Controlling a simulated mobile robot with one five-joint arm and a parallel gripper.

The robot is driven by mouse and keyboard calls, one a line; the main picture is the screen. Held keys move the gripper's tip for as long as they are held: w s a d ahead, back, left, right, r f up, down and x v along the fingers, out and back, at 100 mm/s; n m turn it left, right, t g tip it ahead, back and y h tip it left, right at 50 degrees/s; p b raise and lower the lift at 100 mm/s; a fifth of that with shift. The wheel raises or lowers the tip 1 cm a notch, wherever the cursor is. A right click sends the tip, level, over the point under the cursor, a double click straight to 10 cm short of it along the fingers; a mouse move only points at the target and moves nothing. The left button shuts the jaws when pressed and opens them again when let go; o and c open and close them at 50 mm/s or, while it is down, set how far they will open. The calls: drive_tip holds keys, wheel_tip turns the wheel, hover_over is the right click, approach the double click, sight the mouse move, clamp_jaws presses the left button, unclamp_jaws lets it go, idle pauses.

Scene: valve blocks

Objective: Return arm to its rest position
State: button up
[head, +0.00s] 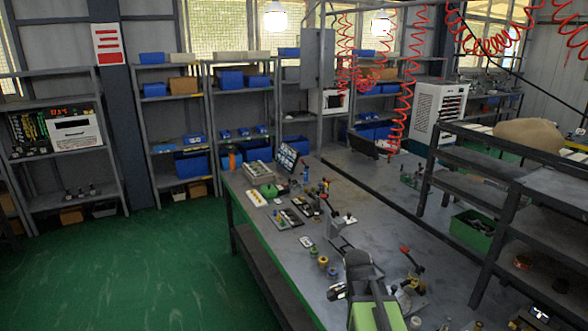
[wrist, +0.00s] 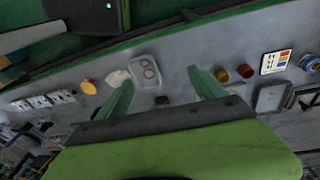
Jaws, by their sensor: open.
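My gripper (wrist: 165,95) is open in the wrist view, its two green fingers apart with nothing held between them. The fingers are over the grey workbench, and a clear tray with ring shapes (wrist: 146,72) lies on the bench beyond the gap between them. In the head view my green and black arm (head: 368,295) reaches up from the bottom edge over the near part of the workbench (head: 385,235). The fingertips are hard to make out there.
Valve parts and small tools, including a red-handled valve (head: 411,258), stand on the bench near my arm. Metal shelves (head: 507,225) stand close on the right. Open green floor (head: 150,265) lies to the left. Shelves with blue bins (head: 191,163) line the back wall.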

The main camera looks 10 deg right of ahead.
drive_tip(key=a+f+n+y, duration=0.1)
drive_tip(key=a+n+y, duration=0.1)
drive_tip(key=a+n, duration=0.8)
drive_tip(key=n, duration=0.4)
drive_tip(key=shift+s+a+f+n+t, duration=0.15)
drive_tip(key=shift+s+f+n+t, duration=0.1)
drive_tip(key=shift+s+n+t, duration=0.15)
